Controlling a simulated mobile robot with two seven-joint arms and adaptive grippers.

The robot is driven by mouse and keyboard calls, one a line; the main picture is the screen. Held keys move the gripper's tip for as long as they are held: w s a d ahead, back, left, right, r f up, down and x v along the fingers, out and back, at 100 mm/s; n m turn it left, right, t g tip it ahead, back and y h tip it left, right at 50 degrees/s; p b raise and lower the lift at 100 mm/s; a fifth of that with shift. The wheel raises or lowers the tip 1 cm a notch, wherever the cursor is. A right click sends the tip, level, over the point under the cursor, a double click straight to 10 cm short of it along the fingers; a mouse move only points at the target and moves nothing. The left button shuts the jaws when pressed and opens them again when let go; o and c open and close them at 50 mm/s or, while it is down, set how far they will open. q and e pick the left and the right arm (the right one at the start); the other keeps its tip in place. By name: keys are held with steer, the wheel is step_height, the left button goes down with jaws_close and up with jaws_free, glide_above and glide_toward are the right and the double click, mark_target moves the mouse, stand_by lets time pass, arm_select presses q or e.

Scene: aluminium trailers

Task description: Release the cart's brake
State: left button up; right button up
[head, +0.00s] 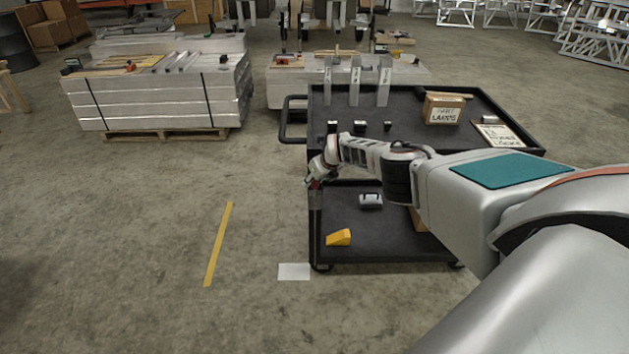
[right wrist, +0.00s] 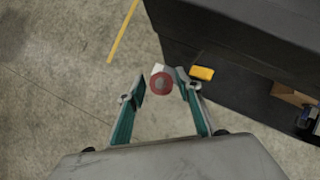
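The black two-shelf cart (head: 425,95) stands right of centre, partly hidden by my right arm. A round red knob with a grey centre (right wrist: 161,85) shows in the right wrist view; a small bit of red (head: 313,184) shows by my gripper in the head view, at the cart's left front corner. I cannot tell for sure that it is the brake control. My right gripper (head: 320,172) is there, pointing down. In the right wrist view its fingers (right wrist: 161,82) are open on either side of the knob, with small gaps. My left gripper is not in view.
The lower shelf holds a yellow wedge (head: 339,237) and a grey item (head: 370,201). The top holds a labelled box (head: 443,109), a clipboard (head: 499,135) and metal uprights. A white sheet (head: 294,271) and yellow strip (head: 218,245) lie on open floor at left.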

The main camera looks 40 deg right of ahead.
steer(key=shift+d+r, duration=0.1)
steer(key=shift+d, duration=0.05)
steer(key=shift+w+r, duration=0.1)
steer(key=shift+r, duration=0.05)
steer(key=shift+d+r, duration=0.1)
steer(key=shift+r, duration=0.65)
steer(key=shift+s+r, duration=0.3)
steer(key=shift+s, duration=0.1)
steer(key=v, duration=0.9)
steer(key=shift+s, duration=0.5)
steer(key=shift+a, duration=0.25)
